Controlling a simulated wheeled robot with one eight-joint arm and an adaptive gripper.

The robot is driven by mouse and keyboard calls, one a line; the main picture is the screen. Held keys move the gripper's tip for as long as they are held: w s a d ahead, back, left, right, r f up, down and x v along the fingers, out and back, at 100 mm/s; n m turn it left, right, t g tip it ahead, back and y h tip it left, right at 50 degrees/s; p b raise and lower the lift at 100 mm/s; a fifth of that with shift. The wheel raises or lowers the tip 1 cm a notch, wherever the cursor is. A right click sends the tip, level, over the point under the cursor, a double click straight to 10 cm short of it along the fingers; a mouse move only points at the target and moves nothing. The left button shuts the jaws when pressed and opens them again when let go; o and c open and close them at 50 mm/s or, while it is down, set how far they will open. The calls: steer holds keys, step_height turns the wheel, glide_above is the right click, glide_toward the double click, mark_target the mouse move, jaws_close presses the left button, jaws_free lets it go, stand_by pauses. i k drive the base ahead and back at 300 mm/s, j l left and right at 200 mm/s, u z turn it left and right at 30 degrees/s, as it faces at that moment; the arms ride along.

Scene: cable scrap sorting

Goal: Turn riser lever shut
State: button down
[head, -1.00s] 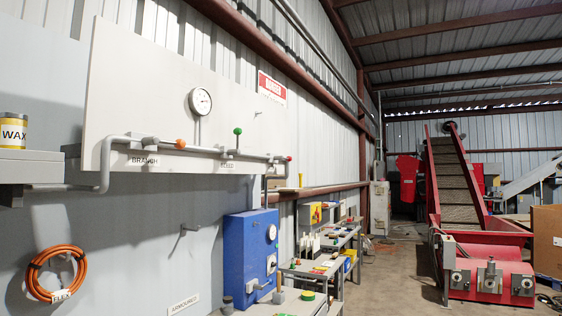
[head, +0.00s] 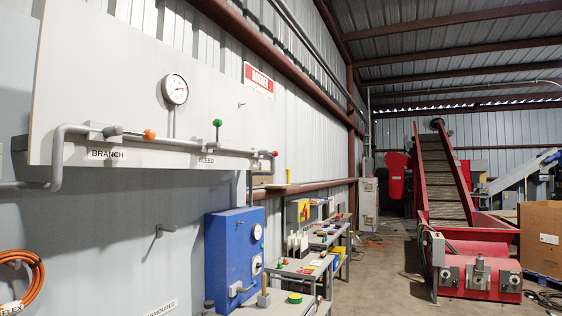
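A pipe (head: 190,146) with valves runs along a pale board on the left wall. An orange-knobbed lever (head: 148,135) is beside the "BRANCH" label (head: 108,154) and lies roughly along the pipe. A green-knobbed lever (head: 217,123) stands upright above the "BLEED" label (head: 206,161). A red knob (head: 275,153) is at the pipe's right end. I see no readable "riser" label, so I cannot tell which lever is the riser lever. A round gauge (head: 174,89) stands above the pipe. My gripper is not in view.
A blue box (head: 231,255) with a gauge and handle stands below the pipe. Benches (head: 300,270) with small items run along the wall. A red conveyor machine (head: 470,262) and a cardboard box (head: 540,235) are at right. The floor between has free room.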

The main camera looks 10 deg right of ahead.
mark_target(275, 153)
steer(key=i+l, duration=0.25)
steer(key=i, duration=0.3)
steer(key=i+l, duration=0.3)
steer(key=i, duration=0.25)
steer(key=i+l+u, duration=0.1)
steer(key=i+l, duration=0.15)
steer(key=i, duration=0.3)
steer(key=i+l, duration=0.3)
steer(key=i, duration=0.25)
steer(key=i+l, duration=0.3)
steer(key=i, duration=0.2)
steer(key=u, duration=0.05)
